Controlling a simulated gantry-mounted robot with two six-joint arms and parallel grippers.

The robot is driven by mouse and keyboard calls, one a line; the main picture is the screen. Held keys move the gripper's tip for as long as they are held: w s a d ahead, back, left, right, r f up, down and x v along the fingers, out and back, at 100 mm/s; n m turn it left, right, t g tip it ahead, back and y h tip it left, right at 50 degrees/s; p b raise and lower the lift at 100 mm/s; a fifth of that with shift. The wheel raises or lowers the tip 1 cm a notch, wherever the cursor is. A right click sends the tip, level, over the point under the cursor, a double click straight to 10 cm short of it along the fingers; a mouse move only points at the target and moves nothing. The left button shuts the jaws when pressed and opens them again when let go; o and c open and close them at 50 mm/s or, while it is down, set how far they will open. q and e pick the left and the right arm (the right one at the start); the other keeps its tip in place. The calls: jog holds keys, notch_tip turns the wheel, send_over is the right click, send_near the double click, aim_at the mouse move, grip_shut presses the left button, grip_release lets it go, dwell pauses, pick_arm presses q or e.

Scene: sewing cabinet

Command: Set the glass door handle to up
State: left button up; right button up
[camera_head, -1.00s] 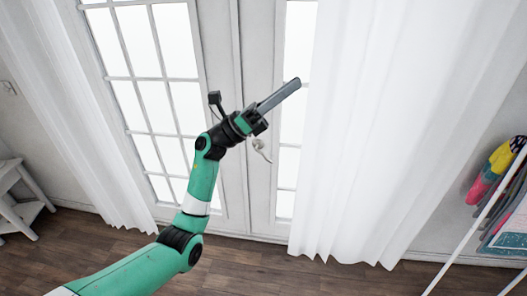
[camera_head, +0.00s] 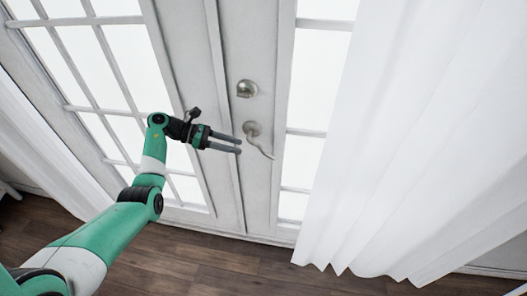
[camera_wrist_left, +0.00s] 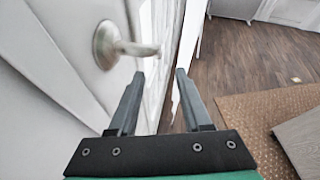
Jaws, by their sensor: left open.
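The glass door handle (camera_head: 259,141) is a silver lever on the white door frame, sloping down to the right from its round base in the head view. In the left wrist view the handle (camera_wrist_left: 124,47) sits ahead at the upper left, its lever pointing right. My left gripper (camera_head: 240,145) is open and empty, its two grey fingers pointing at the handle from the left, just short of it. In the left wrist view the open fingers (camera_wrist_left: 159,75) lie below the lever, with no contact visible. My right gripper is not in view.
A round silver deadbolt (camera_head: 246,88) sits above the handle. A white curtain (camera_head: 410,130) hangs close on the right. Glass panes (camera_head: 90,60) fill the left door. The wooden floor (camera_head: 200,262) is clear. A brown rug (camera_wrist_left: 250,120) shows in the wrist view.

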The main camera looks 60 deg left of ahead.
aim_at(264, 153)
pick_arm(q)
jog(key=b+x, duration=0.3)
jog(key=x, duration=0.7)
jog(key=shift+w, duration=0.35)
grip_shut()
dwell(0.8)
